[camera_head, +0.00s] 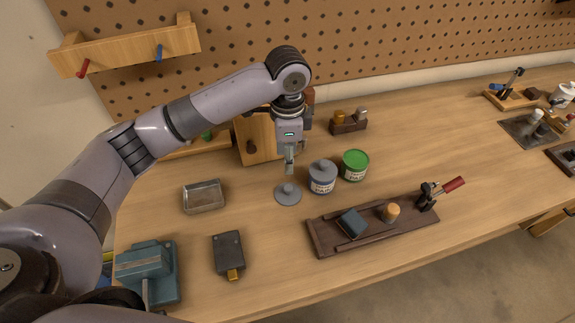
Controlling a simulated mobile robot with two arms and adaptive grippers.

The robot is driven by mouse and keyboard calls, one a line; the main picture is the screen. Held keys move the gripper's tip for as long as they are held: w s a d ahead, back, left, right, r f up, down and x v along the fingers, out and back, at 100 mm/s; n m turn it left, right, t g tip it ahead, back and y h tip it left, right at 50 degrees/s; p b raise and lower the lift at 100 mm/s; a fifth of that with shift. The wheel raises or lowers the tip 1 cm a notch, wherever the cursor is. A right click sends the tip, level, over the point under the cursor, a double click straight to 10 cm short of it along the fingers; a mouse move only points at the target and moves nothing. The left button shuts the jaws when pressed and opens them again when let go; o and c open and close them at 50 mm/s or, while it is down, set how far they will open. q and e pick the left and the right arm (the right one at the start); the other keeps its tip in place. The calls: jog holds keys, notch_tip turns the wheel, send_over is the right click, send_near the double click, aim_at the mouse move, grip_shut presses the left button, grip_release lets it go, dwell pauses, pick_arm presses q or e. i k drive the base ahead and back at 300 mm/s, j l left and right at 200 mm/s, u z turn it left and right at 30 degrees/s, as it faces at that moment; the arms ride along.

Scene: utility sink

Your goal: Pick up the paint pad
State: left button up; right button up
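I cannot tell for sure which thing is the paint pad. A dark blue square block (352,222) lies in a dark brown wooden tray (325,241) at the front middle. A dark grey block with a yellow-orange tip (228,253) lies flat on the bench to its left. My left gripper (289,171) points down above a round grey knobbed disc (287,194), left of a grey-topped can (322,177). It is away from both blocks. Its fingers look close together and I see nothing held, but their gap is unclear. My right gripper is not in view.
A green-lidded can (354,165) stands right of the grey-topped one. The tray also holds a wooden knob (390,212) and a red-handled clamp (437,192). A metal dish (203,196) and a teal vise-like tool (147,270) are left.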

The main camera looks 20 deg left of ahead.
aim_at(392, 211)
jog(key=k, duration=1.5)
